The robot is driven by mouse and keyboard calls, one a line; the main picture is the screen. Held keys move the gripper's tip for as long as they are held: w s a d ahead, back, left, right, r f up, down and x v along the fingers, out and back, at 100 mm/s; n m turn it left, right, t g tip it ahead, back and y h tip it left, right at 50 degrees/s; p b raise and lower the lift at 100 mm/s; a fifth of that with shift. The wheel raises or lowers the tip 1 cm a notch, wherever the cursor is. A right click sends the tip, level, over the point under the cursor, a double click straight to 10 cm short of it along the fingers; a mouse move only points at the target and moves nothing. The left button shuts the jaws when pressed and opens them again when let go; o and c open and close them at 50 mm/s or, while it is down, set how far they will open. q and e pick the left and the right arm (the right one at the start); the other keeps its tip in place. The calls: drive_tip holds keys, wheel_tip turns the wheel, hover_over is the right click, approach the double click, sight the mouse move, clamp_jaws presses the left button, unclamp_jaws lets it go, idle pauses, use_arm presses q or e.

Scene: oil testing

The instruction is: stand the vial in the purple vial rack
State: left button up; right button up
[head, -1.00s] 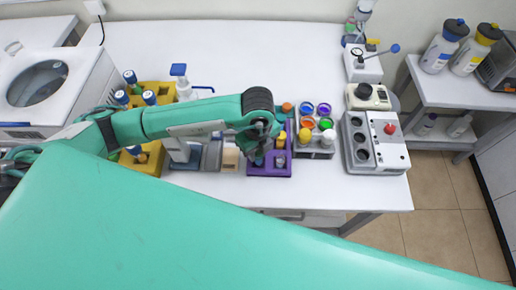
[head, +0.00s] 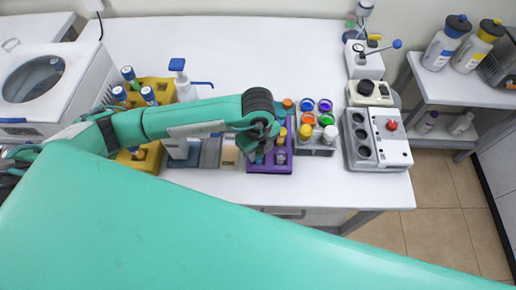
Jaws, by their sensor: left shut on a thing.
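The purple vial rack (head: 270,169) stands on the white bench in the middle of the head view, with several capped vials in it. My left gripper (head: 258,152) is over the rack's left side, pointing down, shut on a vial. The held vial is mostly hidden behind my gripper and wrist, so I cannot tell whether it is inside a hole of the rack. An orange-capped vial (head: 288,103) shows at the rack's back end. My right gripper is not in view.
Right of the rack is a grey rack (head: 315,150) with coloured caps, then a grey machine with a red button (head: 391,126). Left are a small beige block (head: 230,157) and yellow racks (head: 148,163).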

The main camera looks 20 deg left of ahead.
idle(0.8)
use_arm(q)
drive_tip(key=o, duration=1)
drive_tip(key=shift+o, duration=0.2)
wheel_tip(320, 180, up, 14)
drive_tip(key=b, duration=0.2)
drive_tip(key=shift+b, duration=0.3)
drive_tip(key=shift+s+f, duration=0.1)
drive_tip(key=shift+f, duration=0.05)
